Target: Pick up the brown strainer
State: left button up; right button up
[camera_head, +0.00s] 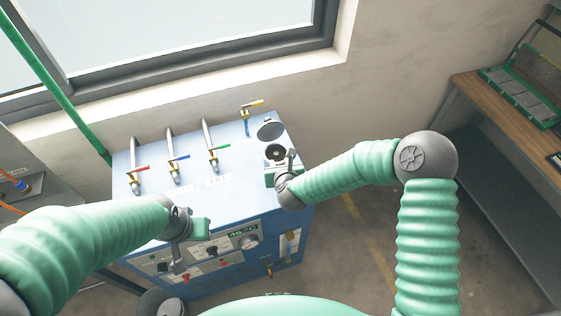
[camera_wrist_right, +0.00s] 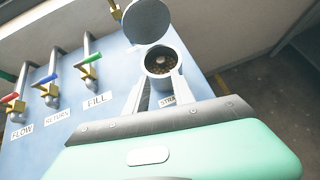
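The brown strainer (camera_wrist_right: 161,82) sits inside a round metal housing (camera_wrist_right: 177,49) whose lid is open. In the head view the strainer (camera_head: 275,153) is a small dark brown disc in the opening at the machine's right end. My right gripper (camera_head: 284,166) is just in front of the housing. In the right wrist view its two fingers (camera_wrist_right: 167,92) are spread apart, pointing towards the housing, with nothing held between them. My left gripper (camera_head: 180,250) hangs by the machine's front panel, away from the strainer; its finger gap is not clear.
The blue machine (camera_head: 180,205) has red, blue and green handled valves (camera_head: 175,172) with pipes on the left. A wooden bench (camera_head: 500,106) with green trays is at the far right.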

aim_at(276, 154)
jog(key=p+x, duration=0.2)
jog(key=x, duration=0.8)
jog(key=shift+w+d+f+p, duration=0.1)
jog(key=shift+w+f+p, duration=0.15)
jog(key=shift+p, duration=0.15)
jog(key=shift+w+f, duration=0.1)
jog(key=shift+w, duration=0.1)
jog(key=shift+s, duration=0.2)
jog(key=c, duration=0.5)
grip_shut()
